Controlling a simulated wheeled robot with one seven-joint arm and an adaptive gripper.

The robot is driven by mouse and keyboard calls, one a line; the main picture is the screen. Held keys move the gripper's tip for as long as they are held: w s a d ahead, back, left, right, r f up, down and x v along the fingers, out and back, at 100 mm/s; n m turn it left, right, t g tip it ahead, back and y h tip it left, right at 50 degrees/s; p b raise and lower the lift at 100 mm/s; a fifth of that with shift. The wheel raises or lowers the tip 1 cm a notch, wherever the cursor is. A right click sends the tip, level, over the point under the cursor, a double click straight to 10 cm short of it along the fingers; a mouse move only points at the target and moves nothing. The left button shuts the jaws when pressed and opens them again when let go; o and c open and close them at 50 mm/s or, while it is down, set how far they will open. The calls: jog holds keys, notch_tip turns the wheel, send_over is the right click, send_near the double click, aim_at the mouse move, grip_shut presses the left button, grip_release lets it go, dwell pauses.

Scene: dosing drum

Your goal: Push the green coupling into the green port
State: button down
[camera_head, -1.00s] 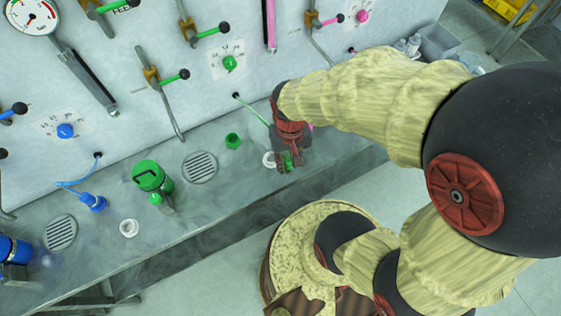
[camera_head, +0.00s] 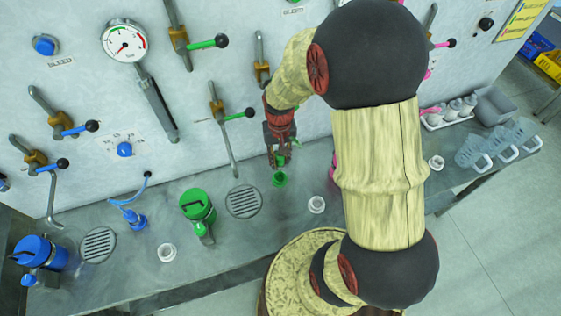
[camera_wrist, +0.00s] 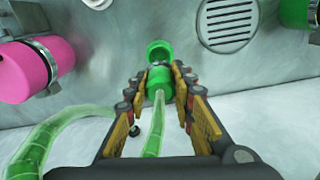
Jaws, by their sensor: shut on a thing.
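In the head view my fingers hide most of the coupling.
A green canister (camera_head: 195,204), a round drain grille (camera_head: 243,201) and an empty white ring (camera_head: 316,204) are on the bench. A pink cylinder (camera_wrist: 30,70) is at left in the wrist view. Panel valves (camera_head: 217,110) stand out nearby.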

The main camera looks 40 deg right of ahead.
aim_at(280, 169)
jog(key=shift+f+b, duration=1.65)
jog(key=shift+f, duration=0.65)
jog(key=shift+f, duration=0.55)
jog(key=shift+f+b, duration=0.4)
jog(key=shift+f, duration=0.05)
jog(key=shift+f, duration=0.2)
jog(key=shift+f+b, duration=0.45)
jog(key=shift+f, duration=0.15)
jog(key=c, duration=1.5)
grip_release()
jog(key=shift+o, duration=0.4)
